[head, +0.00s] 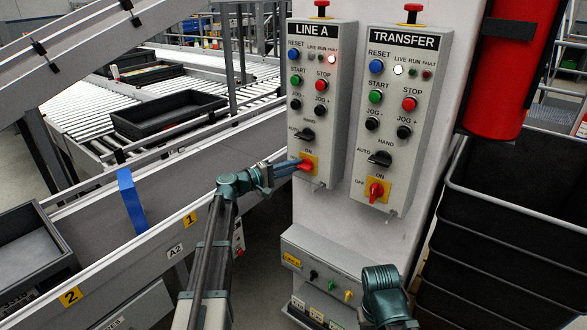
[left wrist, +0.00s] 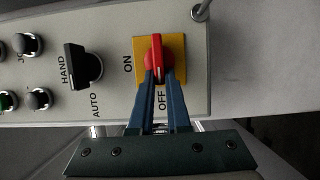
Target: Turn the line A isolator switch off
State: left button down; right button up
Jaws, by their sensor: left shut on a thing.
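The LINE A panel (head: 321,100) is a grey box on a pale column. Its isolator switch (head: 307,166) has a red handle on a yellow plate near the bottom; it also shows in the left wrist view (left wrist: 155,50). The handle lies crosswise on the panel, in line with the OFF label and turned away from ON. My left gripper (head: 294,166) reaches it from the left. Its blue fingers (left wrist: 158,78) are shut on the handle's near end. In the head view the fingers partly hide the plate and the OFF label.
The similar TRANSFER panel (head: 397,110) stands close on the right, its red isolator handle (head: 376,190) upright at ON. A lower grey box (head: 335,280) projects below. A conveyor side wall (head: 110,225) lies left. Black crates (head: 510,220) stand right. My right arm shows at bottom right.

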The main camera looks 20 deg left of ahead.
dwell(0.3)
pick_arm(q)
jog(key=c, duration=0.9)
grip_release()
jog(key=v, duration=1.3)
jog(key=shift+s+a, duration=0.25)
jog(key=shift+a, duration=0.05)
jog(key=shift+f, duration=0.1)
